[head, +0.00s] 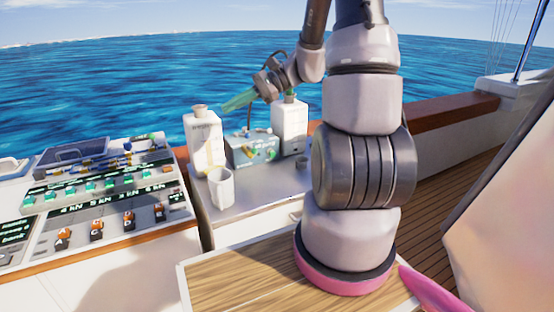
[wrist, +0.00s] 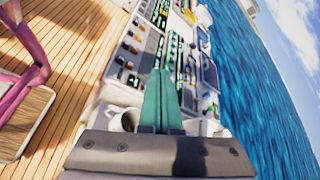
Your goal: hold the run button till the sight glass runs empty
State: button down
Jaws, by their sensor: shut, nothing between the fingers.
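My gripper (head: 226,107) is shut and empty, its green fingers together and pointing left, in the air above the counter. In the wrist view the closed fingers (wrist: 162,74) point toward the switch panels. A small teal-grey box unit (head: 251,151) stands on the counter between two white jugs, below my gripper. It has small coloured fittings on its front and top. I cannot tell which is the run button, and the sight glass cannot be made out. The left jug (head: 204,146) has a tan cap; the right jug (head: 290,128) stands farther back.
A white mug (head: 221,190) stands at the front of the grey counter (head: 255,198). A switch panel (head: 105,190) with green and orange switches lies to the left. A wooden rail (head: 440,113) runs behind at the right. The air over the panel is free.

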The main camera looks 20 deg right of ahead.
aim_at(273, 154)
jog(key=w+d+f+m+t, duration=1)
jog(key=d+f+m+t, duration=0.1)
jog(key=f, duration=0.2)
jog(key=d+f+m+t+h, duration=0.1)
jog(key=d+f+m+h, duration=0.3)
jog(key=f, duration=0.2)
jog(key=s+d+f+m+t+h, duration=0.1)
jog(key=d+f+m+t+h, duration=0.1)
jog(key=d+f+m+h, duration=0.2)
jog(key=s+d+f+m+t+h, duration=0.1)
jog(key=d+f+m+h, duration=0.2)
jog(key=f, duration=0.6)
jog(key=shift+d+f+m+t+h, duration=0.1)
jog(key=shift+d+m+t+h, duration=0.3)
jog(key=shift+d, duration=0.9)
jog(key=w, duration=0.9)
jog(key=w+a, duration=0.1)
jog(key=w, duration=0.4)
